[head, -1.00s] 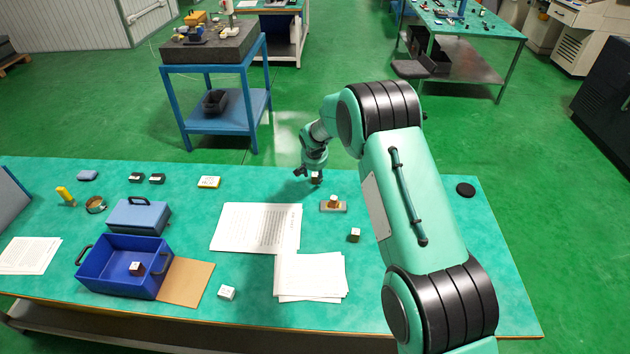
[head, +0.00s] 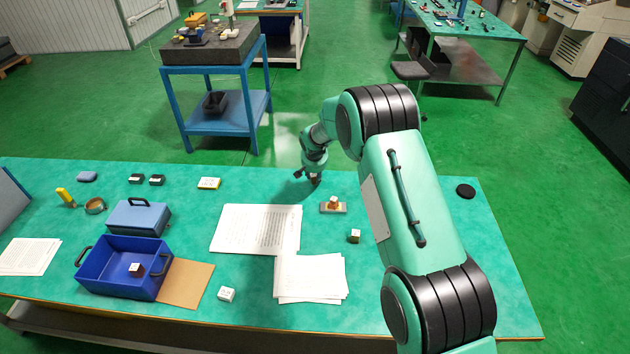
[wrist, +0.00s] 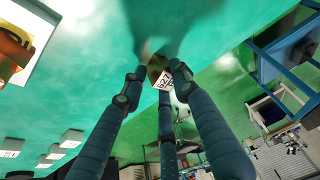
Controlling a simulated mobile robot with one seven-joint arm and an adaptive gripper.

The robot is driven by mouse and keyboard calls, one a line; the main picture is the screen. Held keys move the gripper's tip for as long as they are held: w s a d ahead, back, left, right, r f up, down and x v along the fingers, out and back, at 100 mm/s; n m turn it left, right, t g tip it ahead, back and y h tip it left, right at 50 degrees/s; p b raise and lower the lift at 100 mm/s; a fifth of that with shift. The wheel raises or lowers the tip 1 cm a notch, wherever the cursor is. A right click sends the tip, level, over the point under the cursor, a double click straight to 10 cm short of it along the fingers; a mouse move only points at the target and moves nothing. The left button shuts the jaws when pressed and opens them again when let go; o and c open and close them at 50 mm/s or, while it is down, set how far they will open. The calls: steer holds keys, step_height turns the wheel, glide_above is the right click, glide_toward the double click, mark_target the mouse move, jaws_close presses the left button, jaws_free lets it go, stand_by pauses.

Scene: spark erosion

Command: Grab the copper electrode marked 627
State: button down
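The copper electrode marked 627 (wrist: 163,80) shows its white numbered face between the fingertips in the wrist view. Its brownish body is partly hidden by the fingers. My gripper (wrist: 158,76) reaches down around it, with fingers on both sides and another finger at the near side. I cannot tell whether the fingers press on it or stand just clear. In the head view, my gripper (head: 314,179) is low at the table's far edge, and the electrode there is mostly hidden by it.
A copper piece on a flat holder (head: 333,207) and a small block (head: 354,236) lie nearby on the green table (head: 400,190). Papers (head: 258,228) lie to the left. A blue bin (head: 105,285) holds another block. Several small blocks lie farther left.

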mark_target(315, 176)
steer(key=shift+r, duration=0.15)
step_height(315, 176, up, 10)
steer(key=p, duration=0.2)
stand_by(0.6)
stand_by(0.5)
